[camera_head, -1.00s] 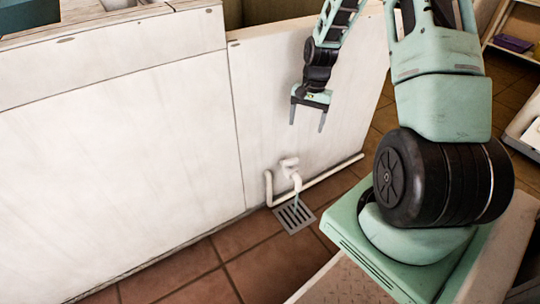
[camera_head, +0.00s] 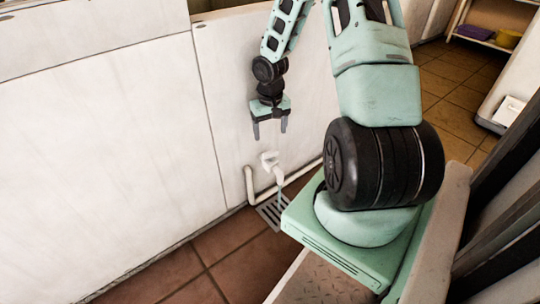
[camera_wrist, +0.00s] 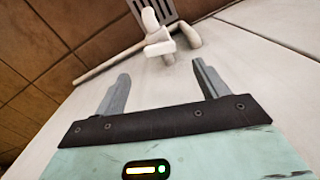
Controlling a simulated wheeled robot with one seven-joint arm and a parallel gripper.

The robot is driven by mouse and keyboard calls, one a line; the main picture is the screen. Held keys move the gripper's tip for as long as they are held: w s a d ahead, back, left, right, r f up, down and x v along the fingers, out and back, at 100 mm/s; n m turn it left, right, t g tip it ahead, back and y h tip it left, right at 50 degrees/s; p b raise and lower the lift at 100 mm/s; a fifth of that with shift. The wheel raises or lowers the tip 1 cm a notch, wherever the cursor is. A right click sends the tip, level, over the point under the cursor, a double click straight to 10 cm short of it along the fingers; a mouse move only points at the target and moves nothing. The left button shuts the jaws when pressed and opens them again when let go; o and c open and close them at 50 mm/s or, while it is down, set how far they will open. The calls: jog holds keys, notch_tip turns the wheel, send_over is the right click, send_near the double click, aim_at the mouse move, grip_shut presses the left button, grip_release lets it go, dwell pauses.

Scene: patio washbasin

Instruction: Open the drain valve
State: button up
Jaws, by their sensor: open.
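The drain valve (camera_head: 269,160) is a small white fitting low on the white wall panel, above a floor drain grate (camera_head: 267,212). A white pipe bends down from it toward the grate. In the wrist view the valve (camera_wrist: 158,46) shows beyond the fingertips, between them and near the top. The grate (camera_wrist: 150,8) lies past it. My gripper (camera_head: 270,130) is open and empty, fingers pointing down, above the valve and apart from it. Both fingers also show in the wrist view (camera_wrist: 160,72).
A white pipe (camera_head: 302,176) runs low along the wall to the right of the valve. The white panel (camera_head: 95,130) fills the left. Brown floor tiles (camera_head: 205,255) lie clear in front. Shelves with a purple item (camera_head: 475,33) stand at the far right.

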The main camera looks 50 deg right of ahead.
aim_at(270, 152)
notch_tip(270, 152, down, 8)
jog(key=b, duration=0.4)
jog(key=shift+f, duration=0.15)
jog(key=c, duration=1)
